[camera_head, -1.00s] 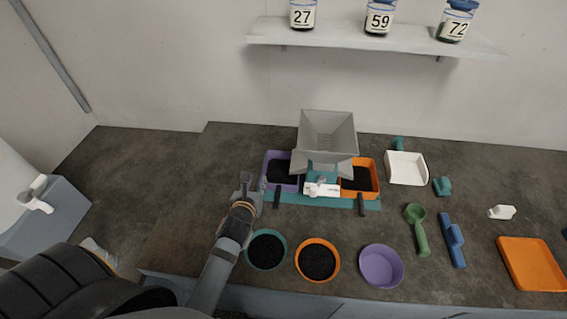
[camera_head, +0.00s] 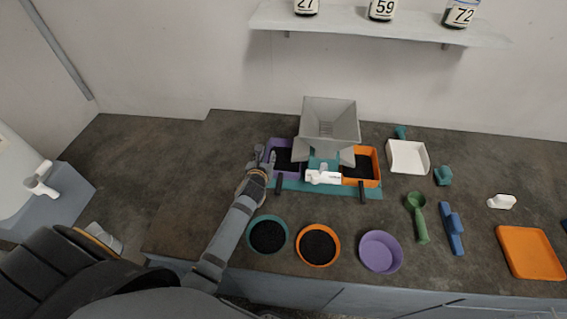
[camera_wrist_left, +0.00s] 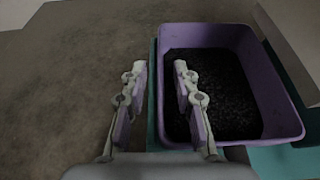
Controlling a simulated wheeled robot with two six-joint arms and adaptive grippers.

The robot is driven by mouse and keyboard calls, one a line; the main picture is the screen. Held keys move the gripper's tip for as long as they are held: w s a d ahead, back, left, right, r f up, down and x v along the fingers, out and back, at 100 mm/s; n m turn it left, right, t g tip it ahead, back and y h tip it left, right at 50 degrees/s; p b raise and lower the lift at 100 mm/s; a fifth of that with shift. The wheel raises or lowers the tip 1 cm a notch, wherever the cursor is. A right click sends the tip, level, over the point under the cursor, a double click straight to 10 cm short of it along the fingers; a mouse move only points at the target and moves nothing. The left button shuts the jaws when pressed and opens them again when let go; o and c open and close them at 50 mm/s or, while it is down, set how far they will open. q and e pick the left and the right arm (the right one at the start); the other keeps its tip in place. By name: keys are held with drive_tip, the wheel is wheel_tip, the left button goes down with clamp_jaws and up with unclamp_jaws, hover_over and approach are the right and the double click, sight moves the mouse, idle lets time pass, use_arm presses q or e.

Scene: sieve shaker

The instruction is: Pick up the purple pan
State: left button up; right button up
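The purple pan (camera_head: 283,142) is a rectangular tray of black grains at the left foot of the grey shaker. In the left wrist view, the pan (camera_wrist_left: 207,36) fills the right half, with dark grains inside. My left gripper (camera_head: 265,157) is at the pan's left side in the head view. Its two fingers (camera_wrist_left: 159,72) are apart in the wrist view, one left of the pan's left wall and one over the inside. I cannot tell whether they touch the wall. My right gripper is in neither view.
The grey hopper (camera_head: 330,120) stands right of the pan, with an orange pan (camera_head: 375,182) beyond. Along the front are a teal bowl (camera_head: 285,240), an orange bowl (camera_head: 337,252) and a purple bowl (camera_head: 381,250). The table left of my gripper is clear.

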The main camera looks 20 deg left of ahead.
use_arm(q)
drive_tip(key=shift+c, duration=0.8)
clamp_jaws()
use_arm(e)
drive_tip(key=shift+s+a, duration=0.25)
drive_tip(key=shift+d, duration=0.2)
use_arm(q)
drive_tip(key=shift+r, duration=0.65)
drive_tip(key=shift+s+a+r, duration=0.1)
drive_tip(key=shift+a, duration=0.25)
drive_tip(key=s+a, duration=0.1)
drive_tip(key=a, duration=0.4)
drive_tip(key=s+a+b, duration=0.1)
drive_tip(key=s+a, duration=0.1)
drive_tip(key=a, duration=0.4)
drive_tip(key=s+a+b, duration=0.1)
drive_tip(key=a, duration=0.4)
drive_tip(key=shift+s+a, duration=0.15)
drive_tip(key=shift+a, duration=0.2)
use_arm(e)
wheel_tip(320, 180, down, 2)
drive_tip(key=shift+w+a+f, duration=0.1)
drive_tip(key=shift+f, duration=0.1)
